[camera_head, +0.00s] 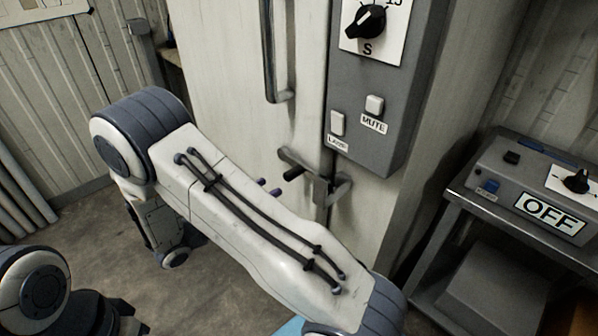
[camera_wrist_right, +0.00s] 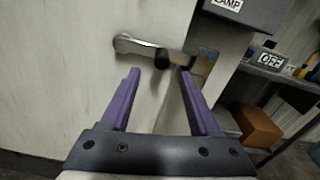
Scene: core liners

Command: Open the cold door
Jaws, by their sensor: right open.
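The cold door (camera_head: 225,75) is a tall pale panel in the head view and looks shut against its frame. A long vertical grey handle (camera_head: 270,50) is on its upper part. A metal latch lever (camera_head: 320,187) with a dark knob sits lower, across the door's right edge. The latch also shows in the right wrist view (camera_wrist_right: 140,43). My right gripper (camera_wrist_right: 158,72) is open, its purple fingers pointing at the latch with the dark knob between and just beyond the tips. Contact cannot be told. In the head view my arm hides most of that gripper (camera_head: 269,187). My left gripper is not in view.
A grey control box (camera_head: 385,90) with a dial, LAMP and MUTE buttons is mounted right of the door edge, above the latch. A grey stand (camera_head: 450,198) with an OFF panel (camera_head: 548,212) stands at right. An orange-brown box (camera_wrist_right: 255,125) sits low at right.

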